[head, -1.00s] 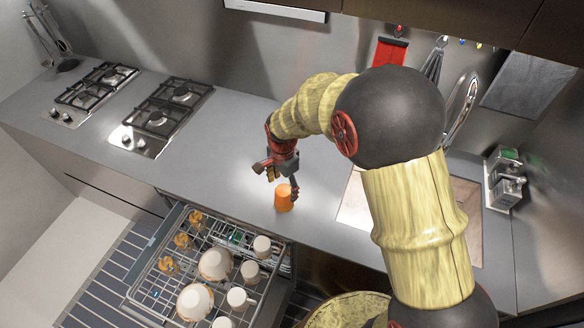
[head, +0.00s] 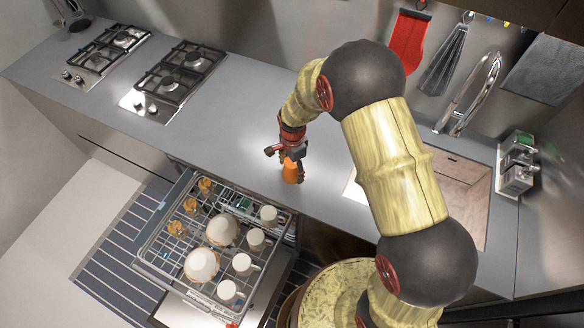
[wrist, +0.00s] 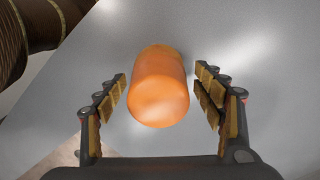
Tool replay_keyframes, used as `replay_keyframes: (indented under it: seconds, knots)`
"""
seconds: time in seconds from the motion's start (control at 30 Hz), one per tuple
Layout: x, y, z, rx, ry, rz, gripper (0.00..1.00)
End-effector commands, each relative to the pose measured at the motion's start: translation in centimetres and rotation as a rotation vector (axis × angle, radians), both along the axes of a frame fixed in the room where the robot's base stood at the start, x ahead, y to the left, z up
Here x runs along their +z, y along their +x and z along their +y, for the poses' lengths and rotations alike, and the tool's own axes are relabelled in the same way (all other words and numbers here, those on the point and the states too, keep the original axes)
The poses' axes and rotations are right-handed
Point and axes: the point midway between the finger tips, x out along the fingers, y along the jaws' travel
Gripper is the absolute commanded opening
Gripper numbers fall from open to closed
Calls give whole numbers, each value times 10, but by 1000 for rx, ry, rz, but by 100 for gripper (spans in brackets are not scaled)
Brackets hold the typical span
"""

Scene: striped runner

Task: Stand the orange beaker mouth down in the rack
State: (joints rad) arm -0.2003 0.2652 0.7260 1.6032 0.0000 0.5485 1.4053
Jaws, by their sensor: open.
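The orange beaker (head: 290,171) stands on the grey counter near its front edge. My gripper (head: 288,160) is at it from above in the head view. In the wrist view the beaker (wrist: 158,88) lies between the two open fingers of my gripper (wrist: 161,95), with a gap on each side. Its rounded orange face is towards the wrist camera; I cannot tell which way its mouth points. The rack (head: 167,237) is in the pulled-out dishwasher below the counter, at the lower left of the head view.
The rack holds white bowls (head: 202,265), several white cups (head: 242,264) and small orange-brown items (head: 190,205). Two gas hobs (head: 170,78) are on the counter at left. The sink (head: 455,190) is at right. The counter between hobs and beaker is clear.

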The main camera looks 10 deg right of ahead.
Motion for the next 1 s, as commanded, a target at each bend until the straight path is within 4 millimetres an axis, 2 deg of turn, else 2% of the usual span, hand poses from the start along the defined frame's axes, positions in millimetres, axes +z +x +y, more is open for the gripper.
replay_keyframes:
  seconds: [0.2,1.0]
  knots:
    - [0,1,0,0,1,-2,68]
    - [0,0,0,0,0,-1,23]
